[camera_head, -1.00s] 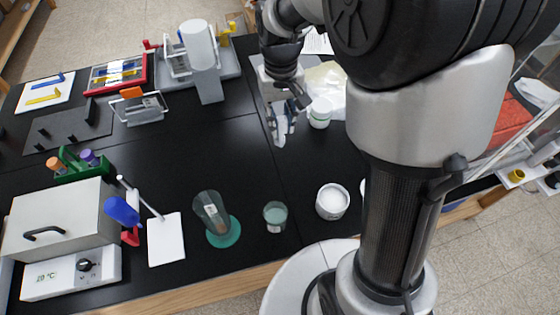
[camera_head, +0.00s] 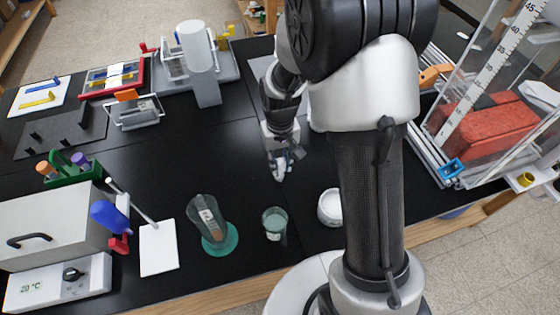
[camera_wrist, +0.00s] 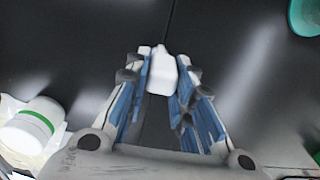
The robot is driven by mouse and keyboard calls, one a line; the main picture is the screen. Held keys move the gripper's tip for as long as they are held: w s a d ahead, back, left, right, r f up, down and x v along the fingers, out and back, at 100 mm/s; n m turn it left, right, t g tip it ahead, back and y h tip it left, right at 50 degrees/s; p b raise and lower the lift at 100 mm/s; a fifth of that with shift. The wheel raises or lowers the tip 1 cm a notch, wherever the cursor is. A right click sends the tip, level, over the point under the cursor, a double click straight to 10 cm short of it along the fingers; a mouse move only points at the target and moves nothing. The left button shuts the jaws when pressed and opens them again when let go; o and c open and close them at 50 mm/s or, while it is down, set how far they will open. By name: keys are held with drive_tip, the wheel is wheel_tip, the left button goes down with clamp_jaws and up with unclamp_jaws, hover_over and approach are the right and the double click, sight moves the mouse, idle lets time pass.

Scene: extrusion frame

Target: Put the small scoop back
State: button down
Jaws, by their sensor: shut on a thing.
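My gripper (camera_head: 279,172) hangs over the black bench, right of its middle. In the wrist view its blue-padded fingers (camera_wrist: 160,88) are shut on a small white piece, which I take to be the small scoop (camera_wrist: 162,73). It sits between the fingertips, apart from the bench as far as I can tell. Its handle is not clearly visible, and the head view does not show the scoop distinctly.
A flared clear vessel on a teal base (camera_head: 222,246), a small clear cup (camera_head: 275,223) and a white tub (camera_head: 330,207) stand along the front. A white jar with a green band (camera_wrist: 32,129) is left in the wrist view. Open bench lies left of my gripper.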

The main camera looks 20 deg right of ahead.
drive_tip(key=shift+r, duration=0.1)
drive_tip(key=c, duration=1.4)
unclamp_jaws()
drive_tip(key=s+r+t+p, duration=0.1)
drive_tip(key=s+r, duration=0.3)
drive_tip(key=r, duration=0.7)
drive_tip(key=s+r+t+p, duration=0.1)
drive_tip(key=s+r+p, duration=0.15)
drive_tip(key=r, duration=0.85)
drive_tip(key=s+r+t, duration=0.2)
drive_tip(key=s+r, duration=0.2)
drive_tip(key=s, duration=1)
drive_tip(key=shift+s+t+b, duration=0.2)
drive_tip(key=shift+t+b, duration=0.1)
